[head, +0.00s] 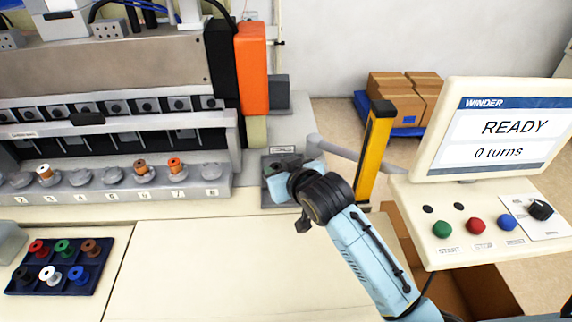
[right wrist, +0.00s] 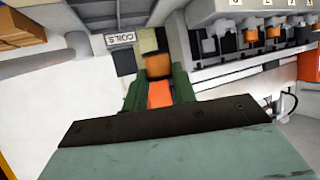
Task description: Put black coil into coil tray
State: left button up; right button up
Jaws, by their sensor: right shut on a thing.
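My right gripper (head: 280,182) is at the grey coil tray (head: 269,163), to the right of the numbered stations. In the right wrist view a "COILS" label (right wrist: 121,38) lies just beyond the fingertips, left of the coil. Whether the coil touches the tray I cannot tell. In the head view my wrist hides the coil. My left gripper is not in view.
Numbered stations (head: 110,188) hold a few copper and orange coils. A dark rack (head: 22,286) of coloured spools lies at lower left. A yellow post (head: 375,150) and the winder screen (head: 500,130) stand right of my arm. The front table is clear.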

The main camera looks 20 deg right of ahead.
jog(key=shift+w+a+r+p, duration=0.1)
jog(key=shift+w+r+p, duration=0.2)
jog(key=shift+w, duration=0.15)
jog(key=shift+w+a+r+p, duration=0.1)
jog(key=shift+w+r+p, duration=0.15)
jog(key=shift+w, duration=0.15)
notch_tip(320, 180, down, 10)
jog(key=shift+w+f+b, duration=0.1)
jog(key=shift+b, duration=0.2)
jog(key=shift+s+f, duration=0.25)
jog(key=shift+f, duration=0.35)
jog(key=o, duration=0.9)
jog(key=shift+s+f, duration=0.1)
jog(key=shift+f, duration=0.05)
jog(key=shift+o, duration=0.2)
jog(key=shift+a, duration=0.1)
jog(key=shift+r, duration=0.55)
jog(key=v, duration=1.1)
jog(key=shift+s+d+r+p, duration=0.1)
jog(key=shift+d+r+p, duration=0.2)
jog(key=shift+r, duration=0.15)
